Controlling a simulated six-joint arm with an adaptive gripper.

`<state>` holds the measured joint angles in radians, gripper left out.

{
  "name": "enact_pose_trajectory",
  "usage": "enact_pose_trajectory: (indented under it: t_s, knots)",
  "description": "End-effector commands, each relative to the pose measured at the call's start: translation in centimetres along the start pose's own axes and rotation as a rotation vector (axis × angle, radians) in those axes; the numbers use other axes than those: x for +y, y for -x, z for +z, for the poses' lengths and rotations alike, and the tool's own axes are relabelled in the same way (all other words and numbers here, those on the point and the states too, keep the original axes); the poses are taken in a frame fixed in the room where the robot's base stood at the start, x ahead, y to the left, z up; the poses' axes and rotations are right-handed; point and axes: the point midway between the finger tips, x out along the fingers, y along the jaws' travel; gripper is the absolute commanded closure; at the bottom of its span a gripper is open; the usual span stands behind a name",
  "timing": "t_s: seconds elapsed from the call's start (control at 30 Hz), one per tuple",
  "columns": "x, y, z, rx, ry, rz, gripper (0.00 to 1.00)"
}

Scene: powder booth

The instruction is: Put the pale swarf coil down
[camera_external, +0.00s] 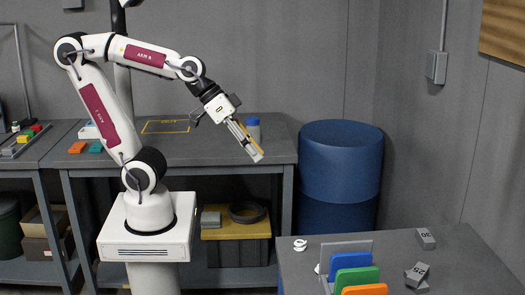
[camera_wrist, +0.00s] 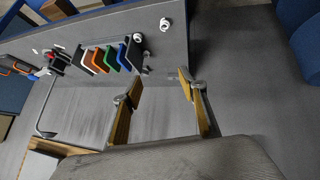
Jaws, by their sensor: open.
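The pale swarf coil (camera_external: 300,244) is a small white curl lying on the grey table (camera_external: 440,262) at the lower right, near its left back corner. It also shows in the wrist view (camera_wrist: 165,24), at the top, close to the table's edge. My gripper (camera_external: 254,150) is raised in the air, above and to the left of the coil and well apart from it. In the wrist view its two fingers (camera_wrist: 157,88) are spread, with nothing between them.
A rack of coloured plates (camera_external: 354,275) stands beside the coil. Grey numbered blocks (camera_external: 417,272) lie farther right. A blue barrel (camera_external: 340,165) stands behind the table. A bench (camera_external: 225,150) behind my arm holds a blue-capped container (camera_external: 253,128).

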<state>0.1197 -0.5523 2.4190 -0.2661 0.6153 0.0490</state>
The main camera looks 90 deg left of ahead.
Motion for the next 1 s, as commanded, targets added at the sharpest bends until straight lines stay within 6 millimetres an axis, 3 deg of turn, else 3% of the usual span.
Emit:
enact_pose_trajectory:
  t_s: [0.2, 0.5, 0.8, 1.0]
  knots:
    - [4.0, -2.9, -4.7, 0.082, 0.065, 0.099, 0.58]
    - [8.2, -6.9, -10.4, 0.191, 0.188, 0.174, 0.58]
    - [10.7, -11.4, -14.4, 0.286, 0.325, 0.175, 0.58]
    - [11.5, -14.8, -15.8, 0.340, 0.416, 0.133, 0.58]
